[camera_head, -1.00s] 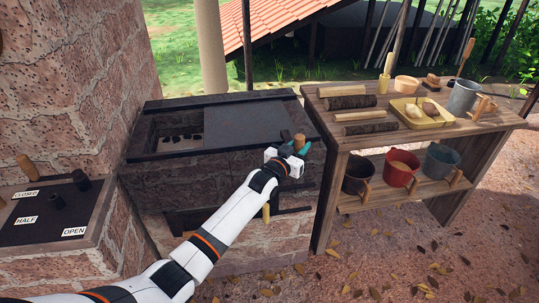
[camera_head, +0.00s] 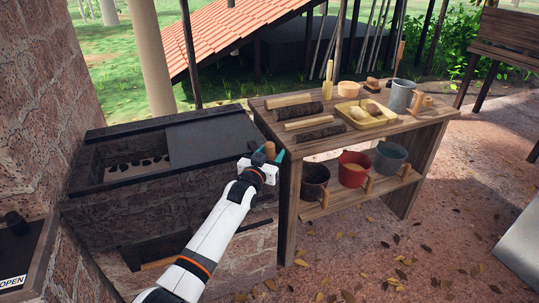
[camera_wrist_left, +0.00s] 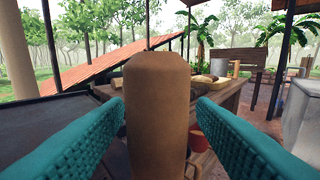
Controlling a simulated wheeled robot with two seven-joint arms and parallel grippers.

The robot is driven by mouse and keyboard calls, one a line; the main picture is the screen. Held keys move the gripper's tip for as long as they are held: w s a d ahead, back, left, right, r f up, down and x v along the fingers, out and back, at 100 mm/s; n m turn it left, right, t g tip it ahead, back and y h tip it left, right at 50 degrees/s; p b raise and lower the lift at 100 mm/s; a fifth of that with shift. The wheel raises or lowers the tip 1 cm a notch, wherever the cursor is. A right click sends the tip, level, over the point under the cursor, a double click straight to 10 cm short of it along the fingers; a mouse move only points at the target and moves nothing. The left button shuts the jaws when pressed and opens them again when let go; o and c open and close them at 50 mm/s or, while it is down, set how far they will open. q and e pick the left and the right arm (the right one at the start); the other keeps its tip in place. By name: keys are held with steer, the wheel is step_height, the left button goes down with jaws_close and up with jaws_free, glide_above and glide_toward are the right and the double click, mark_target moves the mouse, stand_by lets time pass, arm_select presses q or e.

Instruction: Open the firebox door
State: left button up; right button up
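The firebox is a stone block with a black metal top rim (camera_head: 140,131). A flat dark plate (camera_head: 208,138) covers the right part of its top; dark lumps show in the uncovered left part (camera_head: 135,165). A brown wooden handle (camera_head: 268,150) stands upright at the plate's right end. My left gripper (camera_head: 265,162) is at this handle. In the left wrist view the handle (camera_wrist_left: 157,105) stands between its spread teal fingers (camera_wrist_left: 160,115), with narrow gaps at both sides. A dark lower opening (camera_head: 150,250) in the front is partly hidden by my left arm. My right gripper is out of view.
A wooden table (camera_head: 345,130) stands close at the right, with logs (camera_head: 300,110), a yellow tray (camera_head: 365,115) and a metal bucket (camera_head: 400,96) on it. Several buckets, one red (camera_head: 354,168), stand on its shelf. A stone wall (camera_head: 40,90) rises at the left.

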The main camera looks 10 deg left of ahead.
arm_select(q)
steer(key=shift+a, duration=0.1)
steer(key=shift+s+a, duration=0.15)
steer(key=shift+s, duration=0.4)
steer(key=p+v, duration=0.1)
steer(key=v, duration=1)
steer(key=shift+w, duration=0.1)
steer(key=s+a+f+g+y+p, duration=0.1)
steer(key=s+f+g, duration=0.3)
steer(key=f, duration=0.7)
steer(key=s+a+f+g+y+p, duration=0.1)
steer(key=s+a+f, duration=0.1)
steer(key=s+f, duration=0.7)
steer(key=s+a+f+g+y+p, duration=0.1)
steer(key=s+f+g, duration=0.2)
steer(key=f, duration=1.1)
steer(key=s+a+f+g+p, duration=0.1)
steer(key=s+f, duration=0.4)
steer(key=s, duration=0.8)
steer(key=s+a+f+g+y, duration=0.1)
steer(key=s+f+g, duration=0.3)
steer(key=s, duration=1)
steer(key=s+a+f+g+p, duration=0.1)
steer(key=s+a+f+g, duration=0.1)
steer(key=s+f, duration=0.6)
steer(key=s+g, duration=0.1)
steer(key=s, duration=0.5)
steer(key=shift+a+p, duration=0.25)
steer(key=shift+p, duration=0.05)
